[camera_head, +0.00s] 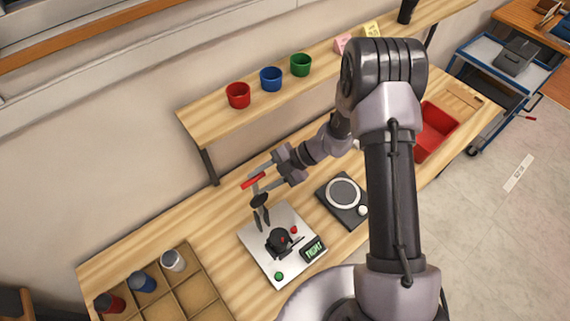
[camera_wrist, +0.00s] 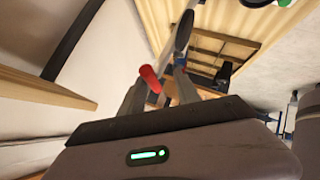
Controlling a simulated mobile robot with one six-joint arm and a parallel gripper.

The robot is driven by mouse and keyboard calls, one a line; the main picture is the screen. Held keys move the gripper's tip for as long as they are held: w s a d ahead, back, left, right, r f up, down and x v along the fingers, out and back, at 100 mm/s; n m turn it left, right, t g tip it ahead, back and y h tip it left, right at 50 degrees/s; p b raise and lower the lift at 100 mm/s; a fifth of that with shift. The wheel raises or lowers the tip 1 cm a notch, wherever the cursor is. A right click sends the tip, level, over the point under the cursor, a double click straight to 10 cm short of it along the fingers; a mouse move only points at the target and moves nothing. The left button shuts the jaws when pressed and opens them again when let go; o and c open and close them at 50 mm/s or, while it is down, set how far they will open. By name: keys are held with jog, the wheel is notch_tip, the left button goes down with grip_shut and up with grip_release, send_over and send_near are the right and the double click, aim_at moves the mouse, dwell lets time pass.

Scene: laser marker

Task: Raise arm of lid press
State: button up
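The lid press has a pale square base (camera_head: 262,258) on the bench, with a black holder (camera_head: 279,241) in its middle. Its arm has a dark round part (camera_head: 261,200) and a red handle (camera_head: 253,180), standing well above the base. My gripper (camera_head: 263,182) is at the red handle, reaching in from the right. In the wrist view, my gripper's fingers (camera_wrist: 163,84) are apart. The red handle (camera_wrist: 150,78) shows by the left finger, with a gap to the right one. Whether a finger touches the handle is unclear.
A dark scale-like device (camera_head: 335,205) stands right of the press. A divided wooden tray (camera_head: 193,284) with several coloured containers is at the left. A shelf (camera_head: 200,117) behind carries red, blue and green cups. A red bin (camera_head: 437,128) sits at the right.

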jog(key=v, duration=1.2)
jog(key=shift+d+r, duration=0.15)
jog(key=shift+d, duration=0.1)
jog(key=s+d+f+m+t+h+b, duration=0.1)
jog(key=s+f+m+t+h+b, duration=0.2)
jog(key=s+m+b, duration=0.6)
jog(key=s+d+f+m+t+h+b, duration=0.2)
jog(key=s+m+b, duration=0.8)
jog(key=m+b, duration=1.2)
notch_tip(320, 180, down, 3)
jog(key=t+h, duration=0.2)
jog(key=h, duration=0.1)
jog(key=shift+s+d+r+m+h, duration=0.15)
jog(key=shift+s+d+m+h, duration=0.15)
jog(key=shift+m, duration=0.1)
